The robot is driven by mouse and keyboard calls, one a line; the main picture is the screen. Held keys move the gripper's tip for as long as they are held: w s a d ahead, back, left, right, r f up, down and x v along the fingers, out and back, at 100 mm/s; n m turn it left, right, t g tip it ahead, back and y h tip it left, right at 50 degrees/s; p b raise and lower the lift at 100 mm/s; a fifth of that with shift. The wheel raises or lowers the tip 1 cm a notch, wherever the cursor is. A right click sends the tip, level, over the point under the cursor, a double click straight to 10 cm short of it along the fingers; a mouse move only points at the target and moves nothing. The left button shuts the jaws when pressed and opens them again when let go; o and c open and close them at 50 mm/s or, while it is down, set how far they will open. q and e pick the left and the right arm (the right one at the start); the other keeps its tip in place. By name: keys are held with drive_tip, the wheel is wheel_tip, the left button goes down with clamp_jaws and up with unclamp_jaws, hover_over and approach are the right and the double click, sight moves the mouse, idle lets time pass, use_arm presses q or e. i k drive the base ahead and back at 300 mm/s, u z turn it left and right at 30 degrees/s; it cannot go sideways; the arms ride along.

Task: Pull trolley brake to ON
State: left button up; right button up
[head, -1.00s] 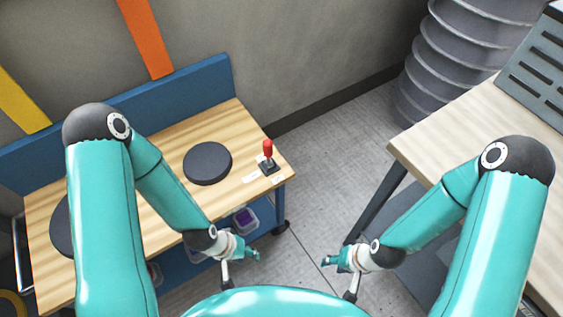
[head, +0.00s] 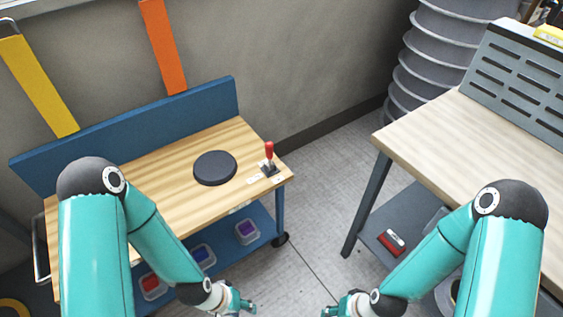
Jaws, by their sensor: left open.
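The trolley (head: 225,142) has a wooden top, a blue back panel and a blue lower shelf. The brake lever (head: 269,152) has a red handle and stands upright on a dark base at the trolley top's right end. Small pale labels (head: 254,179) lie beside the base; their words are too small to read. My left gripper (head: 246,302) is open and empty, low in the view, below and in front of the trolley, well apart from the lever. My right gripper (head: 330,310) is at the bottom edge, partly cut off, and its jaws cannot be made out.
A dark round disc (head: 215,168) lies on the trolley top left of the lever. Small bins (head: 247,231) sit on the lower shelf. A second workbench (head: 450,140) stands at right, with a red item (head: 391,242) on its shelf. Open floor (head: 325,190) lies between.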

sight(269, 146)
drive_tip(key=u, duration=0.15)
drive_tip(key=i, duration=0.9)
drive_tip(key=z, duration=0.05)
